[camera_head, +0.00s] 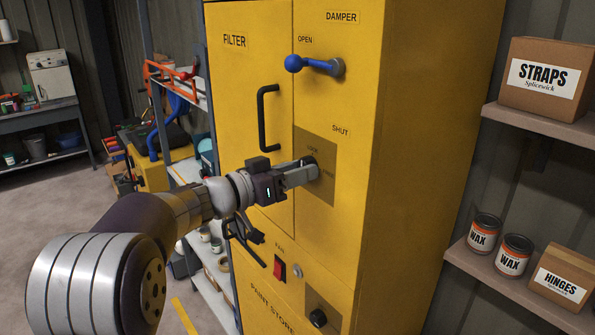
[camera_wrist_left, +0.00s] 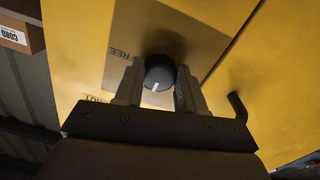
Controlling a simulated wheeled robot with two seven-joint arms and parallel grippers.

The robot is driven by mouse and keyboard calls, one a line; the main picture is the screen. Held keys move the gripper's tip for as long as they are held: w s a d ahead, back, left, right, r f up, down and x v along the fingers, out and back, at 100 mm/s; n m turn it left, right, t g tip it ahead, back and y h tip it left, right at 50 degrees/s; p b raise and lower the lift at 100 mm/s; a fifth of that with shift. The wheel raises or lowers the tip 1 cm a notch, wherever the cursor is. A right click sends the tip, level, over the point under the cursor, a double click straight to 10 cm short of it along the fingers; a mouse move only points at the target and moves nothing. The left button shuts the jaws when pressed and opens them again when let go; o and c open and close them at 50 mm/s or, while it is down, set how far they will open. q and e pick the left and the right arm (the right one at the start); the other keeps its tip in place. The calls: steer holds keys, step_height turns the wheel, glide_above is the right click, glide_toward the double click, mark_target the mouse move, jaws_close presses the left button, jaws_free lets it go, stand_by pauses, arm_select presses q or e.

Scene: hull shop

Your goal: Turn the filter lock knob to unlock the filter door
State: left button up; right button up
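The filter lock knob (camera_wrist_left: 159,76) is a dark round knob with a white mark, seen in the left wrist view. Its mark points down in that view, away from the FREE print. The knob sits on a brownish plate (camera_head: 318,192) on the yellow cabinet, with LOCK above and FREE to the right in the head view. My left gripper (camera_head: 308,169) is at the knob, one finger on each side and close against it; it also shows in the left wrist view (camera_wrist_left: 161,88). The filter door (camera_head: 235,90) is shut and has a black handle (camera_head: 266,118).
A blue damper lever (camera_head: 318,65) sticks out above the plate. Below are a red fan switch (camera_head: 280,268) and a black dial (camera_head: 318,317). Shelves at the right hold a straps box (camera_head: 545,78), wax cans (camera_head: 513,255) and a hinges box (camera_head: 565,280).

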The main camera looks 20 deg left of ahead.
arm_select(q)
steer(key=shift+m, duration=0.4)
steer(key=shift+a+r+m+y+b, duration=0.1)
steer(key=shift+m+y+b, duration=0.1)
steer(key=shift+m+b, duration=3.25)
steer(key=shift+a+m+y+b, duration=0.15)
steer(key=shift+m+b, duration=1.85)
steer(key=shift+m, duration=2.75)
steer(key=shift+d+m, duration=0.1)
steer(key=shift+m, duration=0.2)
steer(key=o, duration=1)
steer(key=shift+o, duration=0.2)
steer(key=shift+s+r, duration=0.1)
